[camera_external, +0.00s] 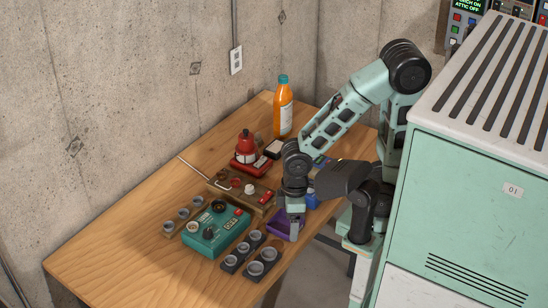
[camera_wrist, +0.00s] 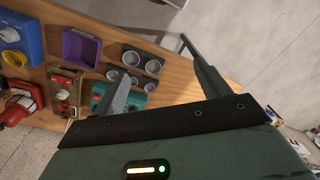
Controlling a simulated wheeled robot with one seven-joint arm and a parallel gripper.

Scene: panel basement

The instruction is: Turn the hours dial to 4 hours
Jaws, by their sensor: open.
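A teal box (camera_external: 228,233) with a black dial (camera_external: 218,205), a smaller dark knob (camera_external: 208,233) and a red part at one corner sits on the wooden table in the external view. Its markings are too small to read, so I cannot tell which dial is for hours or where it points. In the wrist view the teal box (camera_wrist: 131,100) is partly hidden behind one finger. My gripper (camera_external: 294,211) is over the table's right side, right of the teal box and beside the purple tray. In the wrist view my gripper (camera_wrist: 152,60) has its fingers wide apart with nothing between them.
Dark blocks with grey cups (camera_external: 229,265) stand right of the teal box. A purple tray (camera_external: 272,224) is near my gripper. A brown box (camera_external: 226,191), red device (camera_external: 246,150) and orange bottle (camera_external: 283,118) stand farther back. The table's front left is clear.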

